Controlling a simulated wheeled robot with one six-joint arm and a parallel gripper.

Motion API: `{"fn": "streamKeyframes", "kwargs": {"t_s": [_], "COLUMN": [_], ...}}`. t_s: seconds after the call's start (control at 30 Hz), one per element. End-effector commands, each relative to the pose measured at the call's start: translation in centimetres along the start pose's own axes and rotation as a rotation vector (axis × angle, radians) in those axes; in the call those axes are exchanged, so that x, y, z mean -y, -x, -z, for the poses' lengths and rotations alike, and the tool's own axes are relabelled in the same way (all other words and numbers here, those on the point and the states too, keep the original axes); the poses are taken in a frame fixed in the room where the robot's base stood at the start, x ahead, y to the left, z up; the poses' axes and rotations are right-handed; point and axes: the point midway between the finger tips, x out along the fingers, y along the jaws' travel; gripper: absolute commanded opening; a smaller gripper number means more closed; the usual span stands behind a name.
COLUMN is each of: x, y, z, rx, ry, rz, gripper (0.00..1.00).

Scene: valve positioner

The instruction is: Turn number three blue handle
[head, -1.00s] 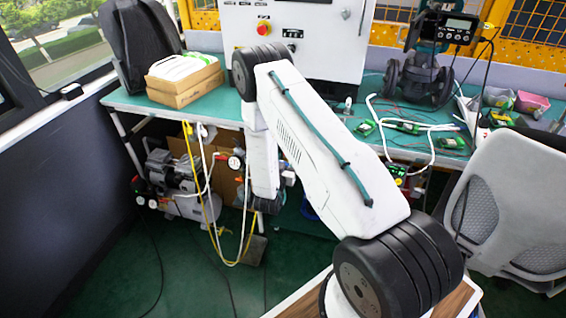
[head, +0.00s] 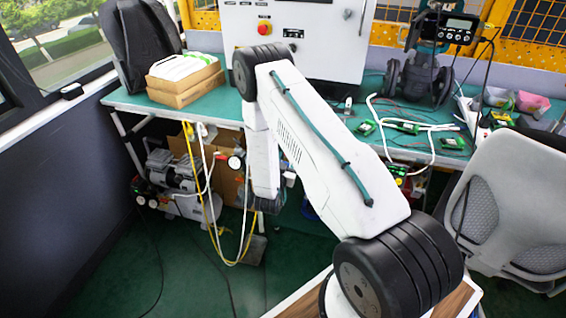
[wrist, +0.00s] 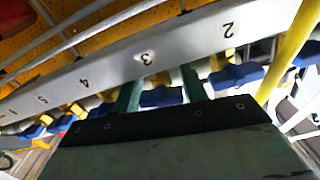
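In the wrist view, a white bar (wrist: 110,73) carries black numbers, with 3 near the middle and 2 to its right. The number three blue handle (wrist: 161,97) lies below the 3. My gripper (wrist: 160,90) has its two green fingers on either side of this handle, with the handle between them. The fingers are spread apart; contact with the handle's ends is not clear. The handle's lower side is partly hidden by my gripper's dark body. In the head view, my arm hides the handles and the gripper.
More blue handles sit close by, one to the right (wrist: 236,76) and several to the left. A yellow hose (wrist: 292,52) hangs at the right. A green-topped workbench (head: 222,108) stands above, with a compressor (head: 170,172) below left and a chair (head: 515,205) at right.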

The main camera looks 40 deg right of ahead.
Motion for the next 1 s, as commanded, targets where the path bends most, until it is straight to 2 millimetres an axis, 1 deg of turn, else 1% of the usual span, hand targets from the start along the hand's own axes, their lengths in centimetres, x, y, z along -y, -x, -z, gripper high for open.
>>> {"fn": "streamKeyframes", "kwargs": {"t_s": [0.27,0.37,0.73,0.83,1.0], "x": [0.1,0.1,0.1,0.0,-0.1], "y": [0.1,0.7,6.5,7.4,7.9], "z": [0.0,0.0,-0.1,0.0,0.0], "rx": [0.0,0.001,0.002,0.002,0.0], "ry": [0.0,0.001,0.002,0.001,0.0], "rz": [0.001,0.003,0.003,0.002,0.0], "gripper": [0.45,0.45,0.45,0.45,0.45]}}
